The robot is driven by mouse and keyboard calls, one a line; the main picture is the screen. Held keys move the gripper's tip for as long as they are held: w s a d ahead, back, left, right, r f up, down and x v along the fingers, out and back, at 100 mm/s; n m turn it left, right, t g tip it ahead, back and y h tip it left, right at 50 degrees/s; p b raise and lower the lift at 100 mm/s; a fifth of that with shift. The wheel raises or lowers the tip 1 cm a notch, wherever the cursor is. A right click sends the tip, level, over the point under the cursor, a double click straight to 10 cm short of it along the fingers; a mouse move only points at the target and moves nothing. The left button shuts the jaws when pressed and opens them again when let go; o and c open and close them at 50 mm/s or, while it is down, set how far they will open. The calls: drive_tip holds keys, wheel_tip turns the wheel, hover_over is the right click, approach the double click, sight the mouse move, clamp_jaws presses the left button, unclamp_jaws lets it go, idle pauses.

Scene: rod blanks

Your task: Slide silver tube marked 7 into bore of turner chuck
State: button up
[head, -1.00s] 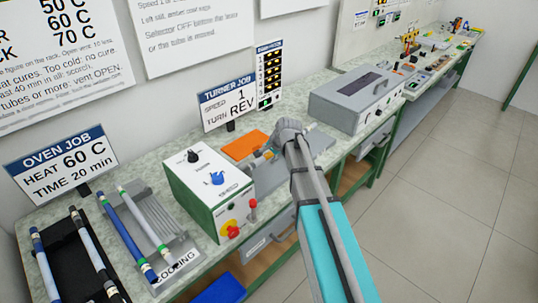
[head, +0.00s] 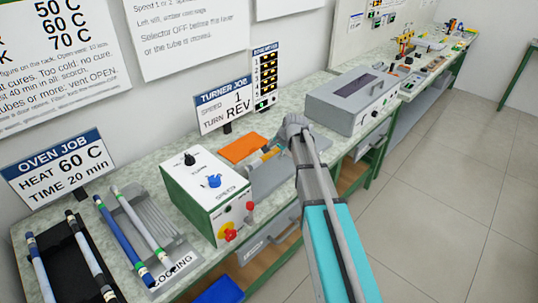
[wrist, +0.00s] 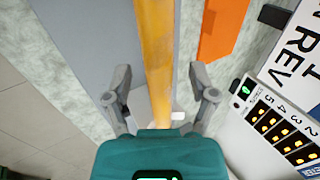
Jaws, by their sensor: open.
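The turner (head: 208,197) is a white and green box with a black knob and a blue knob, on the bench. Its chuck and bore cannot be made out. My gripper (wrist: 162,98) is open, with one finger on each side of an amber rod (wrist: 155,50); they look apart from it. In the head view the amber rod (head: 270,154) shows beside the turner, and my arm hides most of the fingers. A pale silvery tube with green bands (head: 140,218) lies on the cooling rack (head: 178,232). No number 7 can be read on any tube.
A blue tube (head: 122,238) lies on the cooling rack. A black rack (head: 70,285) with two tubes is at far left. An orange pad (head: 241,149) and the turner job sign (head: 222,107) stand behind the rod. A grey oven-like box (head: 350,105) is to the right.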

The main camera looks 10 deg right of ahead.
drive_tip(key=shift+w+d, duration=0.95)
drive_tip(key=shift+d, duration=0.35)
drive_tip(key=shift+w+d, duration=0.95)
drive_tip(key=shift+d, duration=0.3)
drive_tip(key=shift+r, duration=0.1)
